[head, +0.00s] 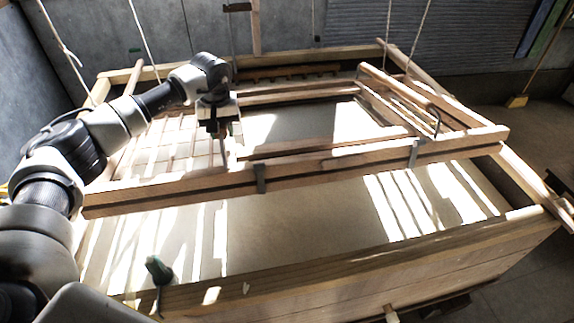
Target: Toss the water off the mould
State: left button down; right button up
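The mould (300,168) is a wide wooden frame lying across the large wooden vat (330,268). Metal clasps (260,178) sit on its front bar. Pale, sunlit material shows inside the frame; I cannot tell how much water lies on it. A bent metal handle (436,121) stands near its right end. My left gripper (223,158) points down over the left part of the mould, behind the front bar. Its fingers look close together, but whether they hold anything is unclear. My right gripper is not in view.
Ropes (143,38) hang from above at the left and right. Pale liquid (300,215) shows between the mould and the vat's front rim. A dark green object (158,270) is at the front rim, lower left.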

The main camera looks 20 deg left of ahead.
pick_arm(q)
jog(key=shift+w+r, duration=0.15)
jog(key=shift+r, duration=0.2)
jog(key=f+b, duration=0.1)
jog(key=f+t+b, duration=0.1)
jog(key=s+b, duration=0.1)
jog(key=shift+d+f+y, duration=0.25)
jog(key=shift+f+y, duration=0.05)
jog(key=shift+f, duration=0.1)
jog(key=shift+s+d+f+t, duration=0.1)
jog(key=shift+s+f+t, duration=0.1)
jog(key=shift+t, duration=0.2)
jog(key=c, duration=0.7)
grip_release()
